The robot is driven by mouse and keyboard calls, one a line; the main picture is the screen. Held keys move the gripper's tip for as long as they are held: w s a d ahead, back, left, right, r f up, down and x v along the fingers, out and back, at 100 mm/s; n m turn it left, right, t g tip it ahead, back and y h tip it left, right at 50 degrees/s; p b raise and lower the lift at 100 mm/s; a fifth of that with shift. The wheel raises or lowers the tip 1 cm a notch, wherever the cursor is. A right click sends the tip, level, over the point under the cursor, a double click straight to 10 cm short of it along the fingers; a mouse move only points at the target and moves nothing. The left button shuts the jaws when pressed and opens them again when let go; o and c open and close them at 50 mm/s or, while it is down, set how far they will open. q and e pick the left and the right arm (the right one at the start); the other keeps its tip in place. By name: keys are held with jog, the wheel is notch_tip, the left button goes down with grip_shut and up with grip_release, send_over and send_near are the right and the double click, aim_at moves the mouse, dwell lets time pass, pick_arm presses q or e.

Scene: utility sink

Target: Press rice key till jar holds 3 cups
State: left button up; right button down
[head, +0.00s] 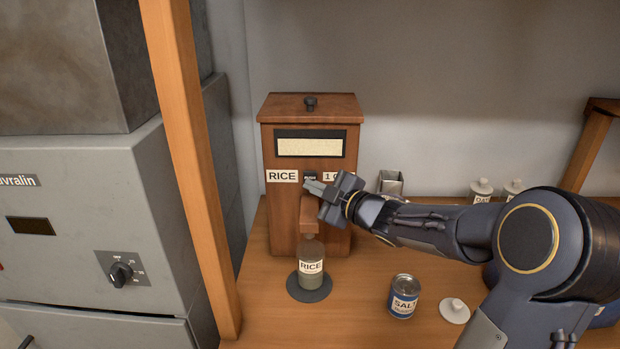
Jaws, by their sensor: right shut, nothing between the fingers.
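The wooden rice dispenser (285,225) stands upright against the back wall, with a window of pale grain near its top. My left gripper is not in view.
A blue SALT can (403,297) and a white lid (454,310) stand right of the jar, below my right arm. A metal container (391,182) and white-topped jars (481,188) are behind the arm. A wooden post (190,160) and grey machine (90,220) bound the left side.

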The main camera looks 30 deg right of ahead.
jog(key=shift+w, duration=0.1)
dwell(0.7)
jog(key=shift+w+d, duration=0.25)
jog(key=shift+w, duration=0.05)
jog(key=shift+w+d, duration=0.15)
jog(key=shift+w, duration=0.15)
dwell(0.7)
jog(key=shift+s, duration=0.1)
jog(key=shift+s+a, duration=0.4)
jog(key=shift+s, duration=0.2)
jog(key=shift+s, duration=0.1)
jog(key=shift+s+a+b, duration=0.2)
jog(key=shift+s+b, duration=0.05)
jog(key=shift+b, duration=0.05)
jog(key=shift+s+a+b, duration=0.2)
jog(key=shift+s+a, duration=0.35)
jog(key=shift+s, duration=0.35)
jog(key=shift+s+a+b, duration=0.2)
jog(key=shift+s+a, duration=0.35)
jog(key=shift+s, duration=0.35)
